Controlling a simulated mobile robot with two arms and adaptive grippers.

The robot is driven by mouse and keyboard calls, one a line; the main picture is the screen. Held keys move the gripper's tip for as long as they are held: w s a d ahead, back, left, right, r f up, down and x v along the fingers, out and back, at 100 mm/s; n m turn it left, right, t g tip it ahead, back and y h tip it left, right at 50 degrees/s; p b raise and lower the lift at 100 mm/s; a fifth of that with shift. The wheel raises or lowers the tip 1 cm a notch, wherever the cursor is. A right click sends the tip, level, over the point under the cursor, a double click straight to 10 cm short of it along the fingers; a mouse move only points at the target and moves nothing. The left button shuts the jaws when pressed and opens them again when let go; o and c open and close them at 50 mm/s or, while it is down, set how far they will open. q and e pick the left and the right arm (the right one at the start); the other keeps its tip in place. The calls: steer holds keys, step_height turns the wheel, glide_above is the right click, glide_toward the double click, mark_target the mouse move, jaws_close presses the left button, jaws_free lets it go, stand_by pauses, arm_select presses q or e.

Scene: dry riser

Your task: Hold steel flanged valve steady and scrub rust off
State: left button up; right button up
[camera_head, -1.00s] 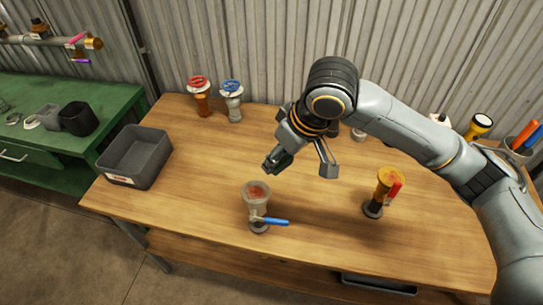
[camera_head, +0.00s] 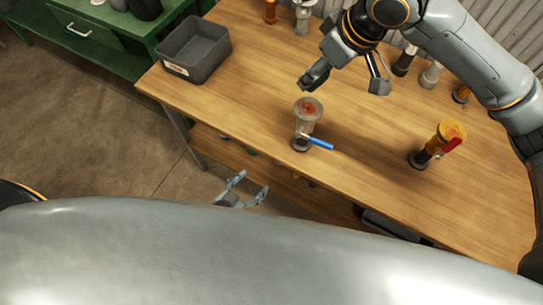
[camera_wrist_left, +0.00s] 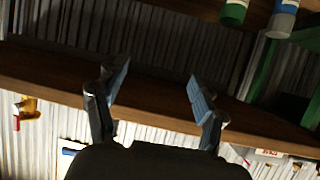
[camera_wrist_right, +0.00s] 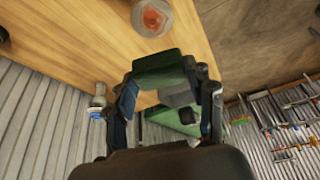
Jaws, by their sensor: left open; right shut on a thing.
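The steel flanged valve (camera_head: 305,125) stands upright near the table's front edge, a blue lever at its side and a reddish rust patch on its top flange. The rust patch also shows in the right wrist view (camera_wrist_right: 152,17). My left gripper (camera_head: 252,183) is open and empty, off the table's front edge, to the left of the valve and lower; its spread fingers show in the left wrist view (camera_wrist_left: 158,78). My right gripper (camera_head: 343,86) is above the table, just behind the valve and apart from it. It is shut on a green block (camera_wrist_right: 158,71), likely a scrub pad.
A yellow valve with a red lever (camera_head: 444,138) stands on the right of the table (camera_head: 375,150). More valves stand along the back. A green bench (camera_head: 105,35) is beyond.

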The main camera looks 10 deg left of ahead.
mark_target(303, 129)
arm_select(q)
steer(key=w+d+r+m+t+h, duration=0.1)
steer(key=d+r+t+h, duration=0.15)
steer(key=r, duration=0.65)
steer(key=w+d+r+t+h, duration=0.15)
steer(key=d+r, duration=0.25)
steer(key=r, duration=0.5)
steer(key=x, duration=1.1)
steer(key=shift+s+d+f, duration=0.1)
steer(key=shift+d+f, duration=0.05)
steer(key=shift+f, duration=0.15)
jaws_close()
